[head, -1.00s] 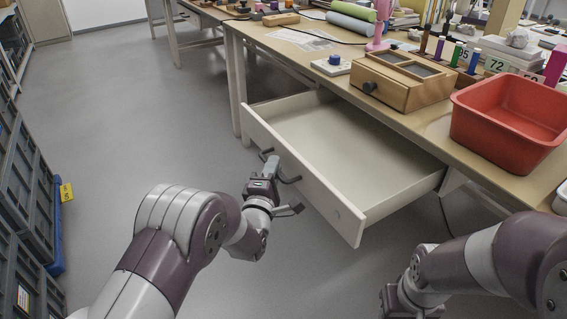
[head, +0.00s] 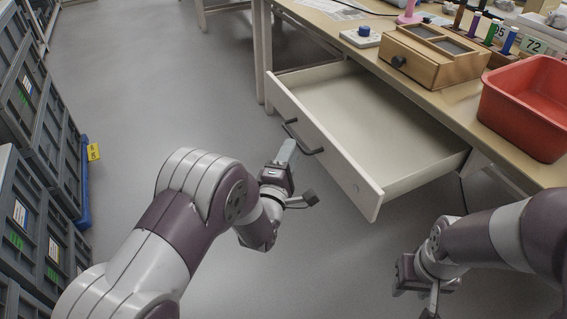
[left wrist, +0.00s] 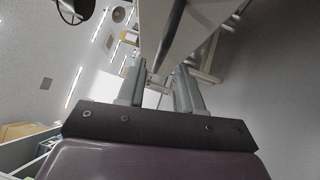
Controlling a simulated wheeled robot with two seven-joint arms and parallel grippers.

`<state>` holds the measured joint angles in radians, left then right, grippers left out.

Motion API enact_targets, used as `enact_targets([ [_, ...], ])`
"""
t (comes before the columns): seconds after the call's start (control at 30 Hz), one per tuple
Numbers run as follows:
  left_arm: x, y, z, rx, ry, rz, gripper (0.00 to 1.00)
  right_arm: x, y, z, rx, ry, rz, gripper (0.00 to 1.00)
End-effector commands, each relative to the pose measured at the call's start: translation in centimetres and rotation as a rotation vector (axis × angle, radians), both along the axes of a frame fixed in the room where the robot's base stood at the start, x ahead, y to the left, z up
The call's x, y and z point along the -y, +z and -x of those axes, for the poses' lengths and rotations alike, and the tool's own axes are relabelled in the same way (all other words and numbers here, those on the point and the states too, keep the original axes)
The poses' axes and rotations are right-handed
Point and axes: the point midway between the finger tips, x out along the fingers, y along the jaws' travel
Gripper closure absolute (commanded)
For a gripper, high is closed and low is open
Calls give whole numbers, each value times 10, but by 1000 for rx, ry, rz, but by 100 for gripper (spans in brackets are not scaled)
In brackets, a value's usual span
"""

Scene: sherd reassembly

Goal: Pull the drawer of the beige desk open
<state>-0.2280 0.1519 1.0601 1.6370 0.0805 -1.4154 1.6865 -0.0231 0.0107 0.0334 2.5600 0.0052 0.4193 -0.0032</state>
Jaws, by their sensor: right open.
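The beige desk (head: 455,103) has its drawer (head: 395,130) pulled well out, and the inside looks empty. The dark bar handle (head: 305,140) sits on the drawer's white front. My left gripper (head: 287,152) is just in front of the front panel, close to the handle and apparently clear of it. In the left wrist view my left gripper (left wrist: 160,85) has its two fingers apart with nothing between them, and a dark bar (left wrist: 172,35) shows beyond the fingertips. My right gripper (head: 430,308) is low at the right, partly cut off by the frame's bottom edge, away from the drawer.
Grey crates (head: 38,110) line the left side, with a blue edge (head: 84,190). The floor between is clear.

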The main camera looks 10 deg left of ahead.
Motion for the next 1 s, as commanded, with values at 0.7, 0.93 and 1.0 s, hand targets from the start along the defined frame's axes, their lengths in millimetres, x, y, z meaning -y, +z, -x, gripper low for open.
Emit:
enact_targets([
  [0.7,-11,-10,74,1,0,1,64,0,23,0,0,0,0,57],
  [0.93,-11,-13,73,-6,6,-55,64,0,23,0,0,0,0,57],
  [1.0,-10,-41,73,-116,9,-229,64,0,23,0,0,0,0,57],
])
